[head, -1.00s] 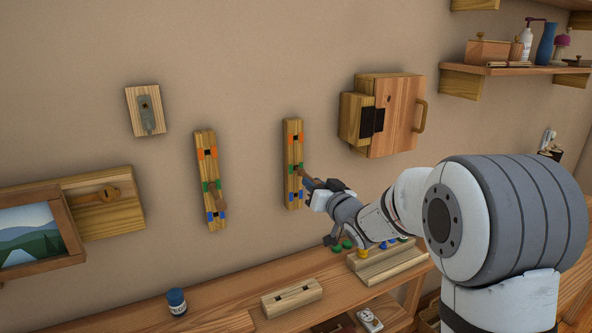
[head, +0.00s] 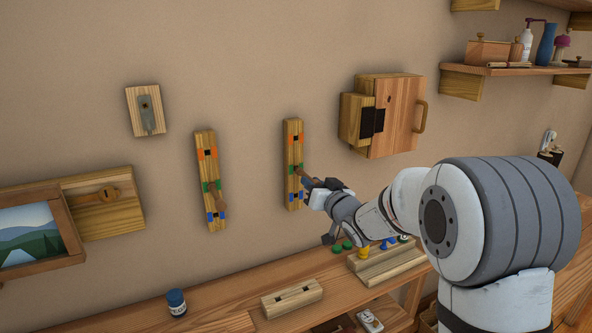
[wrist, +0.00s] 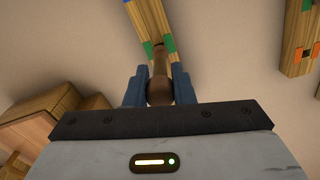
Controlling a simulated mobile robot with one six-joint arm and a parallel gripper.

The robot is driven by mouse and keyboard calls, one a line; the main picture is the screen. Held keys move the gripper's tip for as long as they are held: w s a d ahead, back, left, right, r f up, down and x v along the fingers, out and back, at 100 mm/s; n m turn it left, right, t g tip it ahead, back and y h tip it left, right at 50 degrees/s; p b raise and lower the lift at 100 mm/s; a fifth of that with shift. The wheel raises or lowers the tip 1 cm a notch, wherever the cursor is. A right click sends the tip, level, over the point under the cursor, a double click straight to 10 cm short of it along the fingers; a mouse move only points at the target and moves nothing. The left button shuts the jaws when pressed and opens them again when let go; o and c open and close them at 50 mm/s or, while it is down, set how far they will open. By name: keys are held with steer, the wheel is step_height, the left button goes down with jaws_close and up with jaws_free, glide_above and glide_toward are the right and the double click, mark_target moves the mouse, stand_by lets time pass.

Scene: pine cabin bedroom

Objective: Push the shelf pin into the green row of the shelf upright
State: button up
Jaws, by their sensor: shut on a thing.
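The shelf upright (head: 293,145) is a wooden strip on the wall with square holes between orange, green (head: 301,168) and blue marks. My gripper (head: 312,184) is at its lower right, shut on the brown shelf pin (wrist: 159,68). The wrist view shows the pin's round knob between the blue fingers and its shaft pointing at the upright (wrist: 149,22). In the head view the tip meets the upright at the green row. How deep it sits in the hole is hidden.
A second upright (head: 204,150) to the left carries a similar pin (head: 220,200) at its green row. A wooden door box (head: 395,115) is on the wall to the upper right. Below are a bench with a holed block (head: 291,298) and a blue jar (head: 176,302).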

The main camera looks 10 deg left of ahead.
steer(key=shift+x, duration=0.95)
steer(key=o, duration=1)
steer(key=s+d+f+m+g+h, duration=0.35)
steer(key=s+d+h, duration=0.55)
steer(key=s+d, duration=0.8)
steer(key=s+d+f+g, duration=0.1)
steer(key=s+f+g, duration=0.1)
steer(key=s, duration=0.5)
steer(key=s+d+f+g, duration=0.2)
steer(key=s+g, duration=0.2)
steer(key=s, duration=0.4)
steer(key=s+d+f+g+h, duration=0.1)
steer(key=s+f+g, duration=0.1)
steer(key=s, duration=0.5)
steer(key=shift+s+d+g+p, duration=0.3)
steer(key=shift+s+g+p, duration=0.05)
steer(key=shift+g+p, duration=0.1)
